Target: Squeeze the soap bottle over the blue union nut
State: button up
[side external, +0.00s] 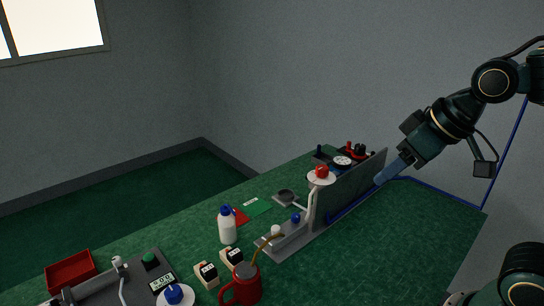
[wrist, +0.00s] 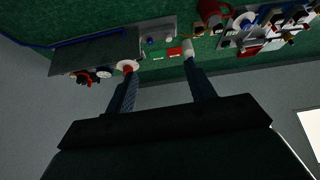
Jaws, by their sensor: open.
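A white bottle with a blue cap, seemingly the soap bottle (side external: 227,228), stands upright on the green bench in the side view. It also shows in the wrist view (wrist: 188,46), near the tip of one finger. A blue piece on a white disc, likely the blue union nut (side external: 174,293), is at the front left of the side view. My gripper (side external: 381,179) is high at the right, beside the grey upright panel and well away from the bottle. In the wrist view my gripper (wrist: 160,72) has its fingers wide apart with nothing between them.
The grey upright panel (side external: 350,186) stands between my gripper and the bottle. A red piece on a white disc (side external: 320,175) is beside it. A red mug (side external: 247,285) and small boxes (side external: 207,274) stand in front of the bottle. The right bench area is clear.

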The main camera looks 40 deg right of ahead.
jog(key=w+a+f+n+t, duration=0.1)
jog(key=w+a+f, duration=0.1)
jog(key=w, duration=0.6)
jog(key=w+a+f+n, duration=0.1)
jog(key=w+a+f, duration=0.1)
jog(key=w, duration=0.6)
jog(key=t+y, duration=0.1)
jog(key=y, duration=0.1)
send_near(225, 207)
jog(key=shift+s+d+r+n, duration=0.15)
jog(key=shift+s+d+r, duration=0.2)
jog(key=shift+s, duration=0.15)
jog(key=shift+s+d+r+n, duration=0.15)
jog(key=shift+s+d+r, duration=0.2)
jog(key=shift+s, duration=0.2)
jog(key=x, duration=0.8)
jog(key=shift+w, duration=0.25)
jog(key=shift+w+a+f, duration=0.1)
jog(key=shift+a+f, duration=0.05)
jog(key=shift+f, duration=0.05)
jog(key=shift+x, duration=2.5)
jog(key=shift+a, duration=0.1)
grip_shut()
